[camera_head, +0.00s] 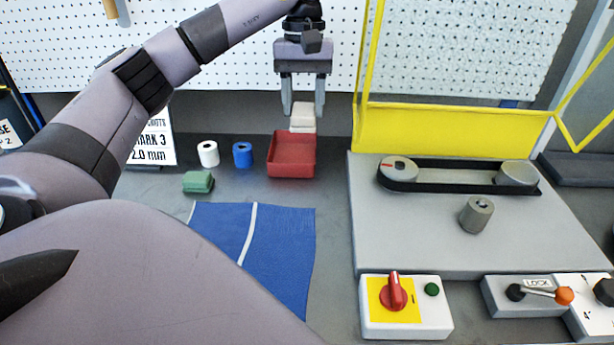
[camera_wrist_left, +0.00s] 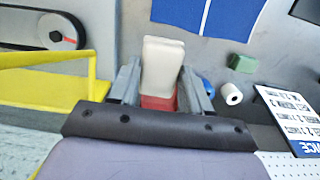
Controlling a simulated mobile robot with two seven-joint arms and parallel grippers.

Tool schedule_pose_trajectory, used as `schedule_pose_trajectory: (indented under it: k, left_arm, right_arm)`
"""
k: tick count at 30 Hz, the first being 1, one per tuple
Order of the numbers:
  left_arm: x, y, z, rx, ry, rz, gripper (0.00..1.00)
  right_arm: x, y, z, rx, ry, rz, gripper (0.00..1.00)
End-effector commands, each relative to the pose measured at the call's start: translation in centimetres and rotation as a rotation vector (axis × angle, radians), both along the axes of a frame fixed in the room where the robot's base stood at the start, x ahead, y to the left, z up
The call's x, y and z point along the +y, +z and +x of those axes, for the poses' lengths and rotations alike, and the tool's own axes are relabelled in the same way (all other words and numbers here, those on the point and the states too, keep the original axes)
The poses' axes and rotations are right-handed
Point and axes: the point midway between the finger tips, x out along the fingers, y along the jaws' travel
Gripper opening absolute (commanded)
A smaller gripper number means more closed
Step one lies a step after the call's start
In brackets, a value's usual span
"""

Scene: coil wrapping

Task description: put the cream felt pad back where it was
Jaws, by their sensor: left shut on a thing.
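The cream felt pad (camera_head: 303,117) is held between the two fingers of my left gripper (camera_head: 303,108), at the back of the bench. In the head view it shows just above the back edge of the red tray (camera_head: 292,172). In the left wrist view the pad (camera_wrist_left: 162,65) stands out between the fingertips (camera_wrist_left: 158,82), with part of the red tray (camera_wrist_left: 158,103) behind it. The pad appears clear of the tray, though the exact gap cannot be told. My right gripper is out of view.
A white roll (camera_head: 208,154), a blue roll (camera_head: 243,155) and a green block (camera_head: 198,182) sit left of the tray. A blue cloth (camera_head: 280,255) lies in front. The yellow guard frame (camera_head: 450,131) and grey belt machine (camera_head: 415,230) stand right. A pegboard is behind.

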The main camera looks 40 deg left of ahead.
Motion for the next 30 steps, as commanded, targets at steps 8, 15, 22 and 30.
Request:
schedule_pose_trajectory:
  k: [8,15,22,30]
  left_arm:
    - [0.0,-5.5,-0.1,0.004,0.001,-0.001,0.24]
    - [0.1,-10.4,-0.2,0.005,0.002,0.0,0.24]
    - [0.0,-13.8,-0.1,0.0,0.002,0.0,0.24]
    - [0.0,-17.1,-0.1,0.004,0.002,-0.001,0.24]
  right_arm:
    - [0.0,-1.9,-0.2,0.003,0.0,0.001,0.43]
    - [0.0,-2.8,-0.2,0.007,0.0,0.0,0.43]
    - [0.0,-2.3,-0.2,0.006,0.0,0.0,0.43]
    - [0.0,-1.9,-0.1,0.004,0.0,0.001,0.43]
